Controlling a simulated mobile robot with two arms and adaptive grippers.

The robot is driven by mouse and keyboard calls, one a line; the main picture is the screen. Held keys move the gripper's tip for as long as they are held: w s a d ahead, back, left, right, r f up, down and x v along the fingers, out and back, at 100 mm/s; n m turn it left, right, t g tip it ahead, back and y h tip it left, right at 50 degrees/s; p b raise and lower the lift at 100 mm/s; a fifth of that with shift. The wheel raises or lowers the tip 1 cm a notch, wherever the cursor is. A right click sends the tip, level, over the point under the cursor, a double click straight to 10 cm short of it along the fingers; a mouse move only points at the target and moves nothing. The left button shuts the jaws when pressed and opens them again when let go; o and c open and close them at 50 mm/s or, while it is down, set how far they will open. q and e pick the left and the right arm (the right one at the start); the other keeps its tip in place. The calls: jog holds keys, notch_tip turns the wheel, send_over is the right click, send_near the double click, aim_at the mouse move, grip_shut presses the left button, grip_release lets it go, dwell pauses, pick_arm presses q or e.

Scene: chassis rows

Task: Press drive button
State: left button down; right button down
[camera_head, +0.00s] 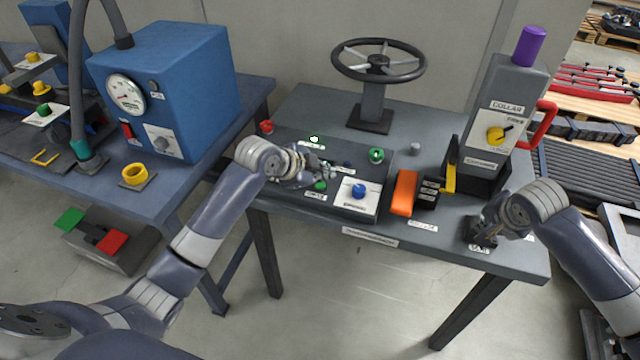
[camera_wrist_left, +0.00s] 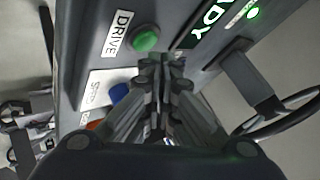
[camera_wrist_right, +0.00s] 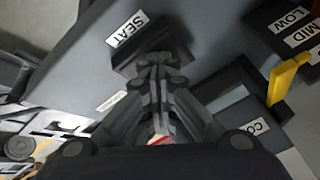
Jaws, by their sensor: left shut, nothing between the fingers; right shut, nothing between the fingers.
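The drive button is a green round button (camera_wrist_left: 146,38) beside a white DRIVE label (camera_wrist_left: 118,33) in the left wrist view. In the head view the green button (camera_head: 320,185) sits on the dark panel, partly under my left gripper (camera_head: 322,174). My left gripper (camera_wrist_left: 160,64) is shut and empty, its tips close to the button; I cannot tell whether they touch it. My right gripper (camera_head: 484,236) is shut and empty at the dark block with the SEAT label (camera_wrist_right: 130,30); its tips (camera_wrist_right: 158,60) overlap the block in the right wrist view.
A blue knob (camera_head: 359,191) on a white plate is right of the drive button. A lit green lamp (camera_head: 314,139) is behind, by the READY label. A steering wheel (camera_head: 378,60) stands at the back. An orange pedal (camera_head: 403,193) and the grey COLLAR column (camera_head: 505,115) stand right.

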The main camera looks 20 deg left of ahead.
aim_at(322, 187)
jog(key=shift+f, duration=0.1)
pick_arm(q)
jog(key=shift+r, duration=2.5)
